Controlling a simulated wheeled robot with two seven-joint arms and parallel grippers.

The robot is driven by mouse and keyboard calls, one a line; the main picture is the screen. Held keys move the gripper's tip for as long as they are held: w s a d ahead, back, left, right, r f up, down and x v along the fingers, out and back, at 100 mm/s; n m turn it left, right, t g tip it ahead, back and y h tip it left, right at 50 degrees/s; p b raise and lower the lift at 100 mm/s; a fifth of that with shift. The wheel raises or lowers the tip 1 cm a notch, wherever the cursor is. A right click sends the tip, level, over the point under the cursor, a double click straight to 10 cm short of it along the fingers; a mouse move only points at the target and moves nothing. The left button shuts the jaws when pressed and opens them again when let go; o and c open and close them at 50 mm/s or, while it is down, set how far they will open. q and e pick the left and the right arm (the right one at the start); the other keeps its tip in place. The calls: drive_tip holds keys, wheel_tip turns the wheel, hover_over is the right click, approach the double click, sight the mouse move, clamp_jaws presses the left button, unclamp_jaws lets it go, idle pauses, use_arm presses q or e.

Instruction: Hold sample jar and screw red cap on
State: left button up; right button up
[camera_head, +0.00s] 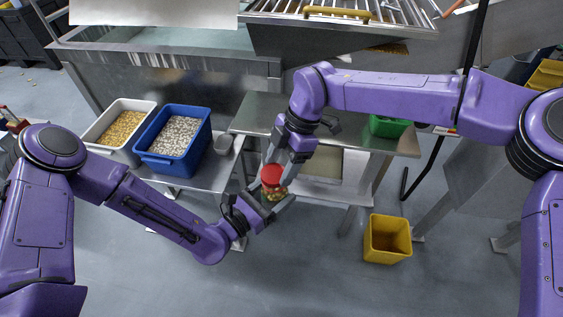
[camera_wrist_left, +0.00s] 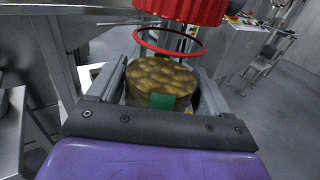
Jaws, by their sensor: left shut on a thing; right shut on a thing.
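The sample jar (camera_head: 275,193) is clear, with yellowish-brown chips inside and a green patch on its side in the left wrist view (camera_wrist_left: 165,82). My left gripper (camera_head: 275,206) is shut on the jar from below left and holds it upright or nearly so, off the tables. The red cap (camera_head: 271,174) is over the jar's top. My right gripper (camera_head: 279,166) is shut on the cap from above. In the left wrist view the ribbed cap (camera_wrist_left: 185,10) is above a thin red ring (camera_wrist_left: 168,43). Whether the cap touches the jar's rim I cannot tell.
A white bin (camera_head: 103,151) of yellow chips and a blue bin (camera_head: 152,160) of pale pieces stand on the left table. A steel table (camera_head: 253,113) is behind my grippers. A yellow bin (camera_head: 387,257) stands on the floor at right. The front floor is clear.

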drive_tip(key=shift+f, duration=0.55)
